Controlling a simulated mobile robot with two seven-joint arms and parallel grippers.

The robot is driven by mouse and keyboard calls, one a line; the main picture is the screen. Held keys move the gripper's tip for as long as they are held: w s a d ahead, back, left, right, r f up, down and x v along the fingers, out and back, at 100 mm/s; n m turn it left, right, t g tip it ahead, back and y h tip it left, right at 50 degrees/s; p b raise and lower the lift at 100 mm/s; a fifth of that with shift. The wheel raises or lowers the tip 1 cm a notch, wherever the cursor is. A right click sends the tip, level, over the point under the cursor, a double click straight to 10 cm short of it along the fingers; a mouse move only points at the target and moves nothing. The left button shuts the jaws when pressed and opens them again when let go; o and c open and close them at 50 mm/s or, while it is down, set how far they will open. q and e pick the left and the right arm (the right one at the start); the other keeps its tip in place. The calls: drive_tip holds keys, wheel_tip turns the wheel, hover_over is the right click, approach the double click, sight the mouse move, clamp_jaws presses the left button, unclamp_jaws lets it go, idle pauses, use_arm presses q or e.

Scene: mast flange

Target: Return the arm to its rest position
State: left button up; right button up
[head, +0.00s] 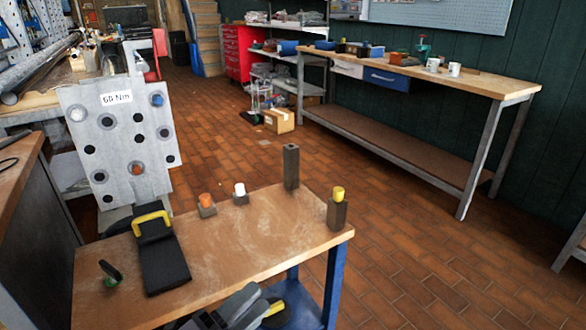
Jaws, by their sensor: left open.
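My left gripper (243,304) shows at the bottom edge, in front of the small wooden-topped table (250,238). It is dark grey with a yellow part beside it. It is open, and I see nothing held in it. The rest of that arm is cut off by the frame. My right gripper is not in view.
Floor (440,260) is clear at right.

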use_arm(q)
drive_tip(key=s+a+f+n+g+y, duration=0.2)
drive_tip(key=s+a+f+n+y, duration=0.4)
drive_tip(key=f+n, duration=0.4)
drive_tip(key=s+a+f+n+g+y, duration=0.2)
drive_tip(key=s+a+f+n+y, duration=0.5)
drive_tip(key=n, duration=0.6)
wheel_tip(320, 180, up, 9)
drive_tip(key=h+p, duration=0.1)
drive_tip(key=p, duration=1.2)
drive_tip(key=shift+a+r+p, duration=0.15)
drive_tip(key=shift+p, duration=0.15)
drive_tip(key=shift+w, duration=0.1)
